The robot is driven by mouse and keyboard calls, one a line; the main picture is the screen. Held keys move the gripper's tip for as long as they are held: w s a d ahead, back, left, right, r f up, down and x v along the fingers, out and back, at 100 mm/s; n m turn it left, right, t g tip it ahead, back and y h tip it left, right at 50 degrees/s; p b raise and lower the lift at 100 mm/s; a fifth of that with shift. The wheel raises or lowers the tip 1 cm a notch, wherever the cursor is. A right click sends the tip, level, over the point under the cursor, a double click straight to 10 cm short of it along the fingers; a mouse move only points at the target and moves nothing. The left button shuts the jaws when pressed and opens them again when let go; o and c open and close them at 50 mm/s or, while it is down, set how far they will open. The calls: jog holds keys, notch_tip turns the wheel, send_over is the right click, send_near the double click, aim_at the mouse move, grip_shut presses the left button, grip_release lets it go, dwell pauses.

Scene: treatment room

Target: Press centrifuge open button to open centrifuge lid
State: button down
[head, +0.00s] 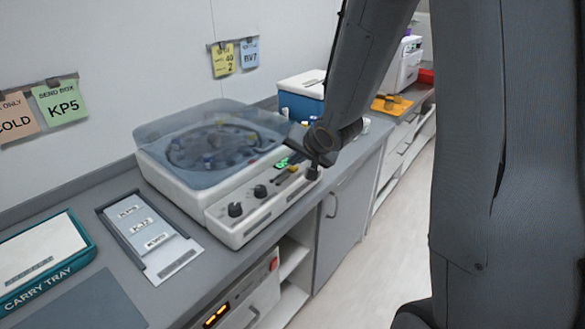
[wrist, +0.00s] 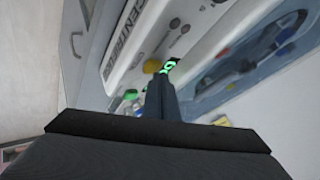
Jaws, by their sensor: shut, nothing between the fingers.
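The centrifuge (head: 240,222) is a white box on the grey counter, with a transparent bluish lid (head: 160,128) over a rotor holding coloured tubes. The lid looks lowered over the rotor, though its exact angle is hard to tell. The front panel has dark knobs and a green lit display (head: 282,162). My gripper (head: 313,172) is at the right end of this panel. In the wrist view my gripper (wrist: 162,80) is shut and empty, its fingertips over the panel beside the green display (wrist: 170,65). A yellow button (wrist: 151,66) lies just left of the tips. Whether the fingertips touch the panel is unclear.
A teal carry tray (head: 88,250) and a grey rack with labels (head: 110,212) sit left of the centrifuge. A blue and white box (head: 300,108) stands behind it. An orange tray (head: 392,106) lies further right. Open floor (head: 370,270) lies in front of the cabinets.

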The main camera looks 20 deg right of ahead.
jog(key=shift+f, duration=0.5)
dwell(0.3)
jog(key=shift+r, duration=0.1)
jog(key=shift+r+p, duration=0.9)
jog(key=shift+p, duration=0.1)
notch_tip(320, 180, up, 5)
jog(key=p, duration=0.6)
jog(key=shift+f, duration=0.1)
dwell(0.6)
jog(key=n+g+h+b, duration=0.2)
jog(key=n+g+b, duration=0.1)
jog(key=b, duration=0.2)
send_near(294, 170)
jog(key=s+d+f, duration=0.2)
jog(key=s+f, duration=0.2)
jog(key=s, duration=0.1)
jog(key=s+a+f+n+g+b, duration=0.2)
jog(key=s+f+n+g+b, duration=0.1)
jog(key=s, duration=1)
jog(key=shift+s+n+g, duration=0.3)
jog(key=shift+s+g, duration=0.1)
jog(key=shift+g, duration=0.4)
